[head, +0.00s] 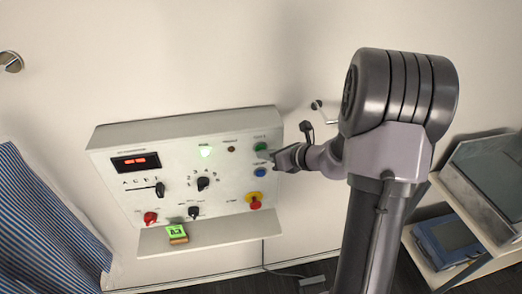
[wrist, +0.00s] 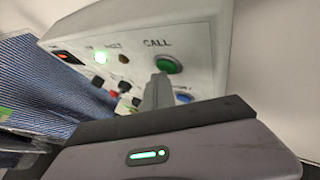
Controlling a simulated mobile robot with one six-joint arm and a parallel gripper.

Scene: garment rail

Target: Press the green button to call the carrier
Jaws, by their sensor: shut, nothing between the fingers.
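The green button (head: 260,146) is at the upper right of the white control panel (head: 120,197) on the wall. In the wrist view the green button (wrist: 168,65) sits under the label CALL. My gripper (head: 275,158) is shut and empty, to the lower right of the button in the head view. In the wrist view its fingertips (wrist: 163,77) overlap the button's lower left edge. I cannot tell whether they touch it.
A blue button (head: 260,173) lies below the green one. A red knob on yellow (head: 255,201) is lower down. Striped cloth (head: 45,225) hangs at left; a shelf (head: 465,205) stands at right.

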